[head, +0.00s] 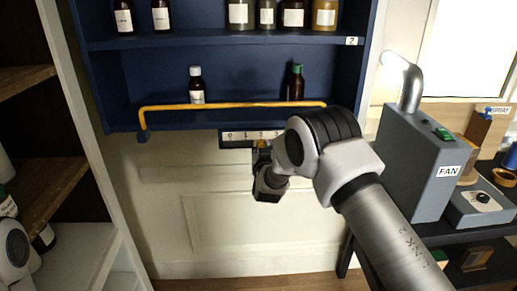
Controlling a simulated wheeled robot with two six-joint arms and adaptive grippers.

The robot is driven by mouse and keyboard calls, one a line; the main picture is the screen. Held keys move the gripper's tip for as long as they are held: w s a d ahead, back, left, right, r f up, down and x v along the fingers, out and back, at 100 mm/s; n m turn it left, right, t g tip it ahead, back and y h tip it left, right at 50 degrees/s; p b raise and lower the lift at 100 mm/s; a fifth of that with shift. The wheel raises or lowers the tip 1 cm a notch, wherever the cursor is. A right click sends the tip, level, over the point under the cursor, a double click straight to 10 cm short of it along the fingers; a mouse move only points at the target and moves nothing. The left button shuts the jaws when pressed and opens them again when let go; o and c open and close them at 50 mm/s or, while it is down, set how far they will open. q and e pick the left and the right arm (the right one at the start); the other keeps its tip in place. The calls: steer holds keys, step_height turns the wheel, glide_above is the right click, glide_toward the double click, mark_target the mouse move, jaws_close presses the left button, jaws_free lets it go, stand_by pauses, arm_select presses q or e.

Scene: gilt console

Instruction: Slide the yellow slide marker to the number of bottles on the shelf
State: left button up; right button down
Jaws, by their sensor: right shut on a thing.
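The number scale (236,136) is a pale strip on a dark holder under the blue shelf's lower board. Its left end reads 0; the other digits are too small to read surely. The yellow slide marker (262,143) shows at the scale's right part, partly hidden by my right gripper (262,152), which is shut on it from below. My left gripper is not in view.
The yellow rail (230,105) crosses just above the scale. A grey box marked FAN (425,160) stands on a dark table at right. A brown shelf (45,195) is at left.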

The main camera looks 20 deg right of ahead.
steer(key=c, duration=1)
jaws_free()
steer(key=shift+o, duration=0.2)
steer(key=shift+s, duration=0.1)
steer(key=v, duration=1.1)
steer(key=shift+s, duration=0.35)
steer(key=shift+a, duration=0.1)
